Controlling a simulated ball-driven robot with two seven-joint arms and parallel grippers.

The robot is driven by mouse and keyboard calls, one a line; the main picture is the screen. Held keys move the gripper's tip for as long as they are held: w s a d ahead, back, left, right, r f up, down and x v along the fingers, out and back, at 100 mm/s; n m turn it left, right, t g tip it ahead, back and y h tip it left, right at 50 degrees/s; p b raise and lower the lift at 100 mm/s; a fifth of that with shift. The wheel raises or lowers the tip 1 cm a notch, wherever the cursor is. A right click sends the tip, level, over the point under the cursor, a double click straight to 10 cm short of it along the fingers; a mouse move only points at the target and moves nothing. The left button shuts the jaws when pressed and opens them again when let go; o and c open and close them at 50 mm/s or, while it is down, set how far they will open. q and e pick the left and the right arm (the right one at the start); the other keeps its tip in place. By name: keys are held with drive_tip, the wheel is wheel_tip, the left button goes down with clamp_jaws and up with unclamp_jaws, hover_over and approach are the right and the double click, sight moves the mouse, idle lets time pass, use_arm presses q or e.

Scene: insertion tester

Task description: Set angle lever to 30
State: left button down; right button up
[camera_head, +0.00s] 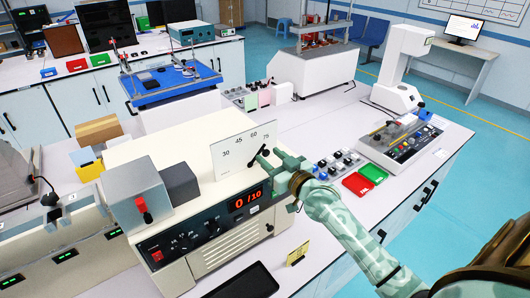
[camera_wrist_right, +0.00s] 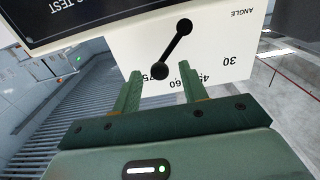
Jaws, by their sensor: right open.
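The angle scale (camera_head: 232,152) is a white plate marked 30, 45, 60 and 75, standing on top of the beige tester (camera_head: 188,150). It shows upside down in the right wrist view (camera_wrist_right: 215,45). The angle lever (camera_wrist_right: 173,47) is a black rod with a ball at each end. Its lower ball lies near the 60 and 75 marks. My right gripper (camera_wrist_right: 160,72) is open, with its green fingers on either side of that ball in the picture; I cannot tell whether they touch it. In the head view, my right gripper (camera_head: 276,164) partly hides the lever. My left gripper is not in view.
The tester's front has a red display (camera_head: 244,201), knobs and a red-topped post (camera_head: 142,208). A grey block (camera_head: 179,184) sits left of the scale. A small yellow sign (camera_head: 297,254) stands in front.

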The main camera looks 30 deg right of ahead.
sight(267, 154)
drive_tip(key=shift+w+a, duration=0.1)
drive_tip(key=shift+w, duration=1.45)
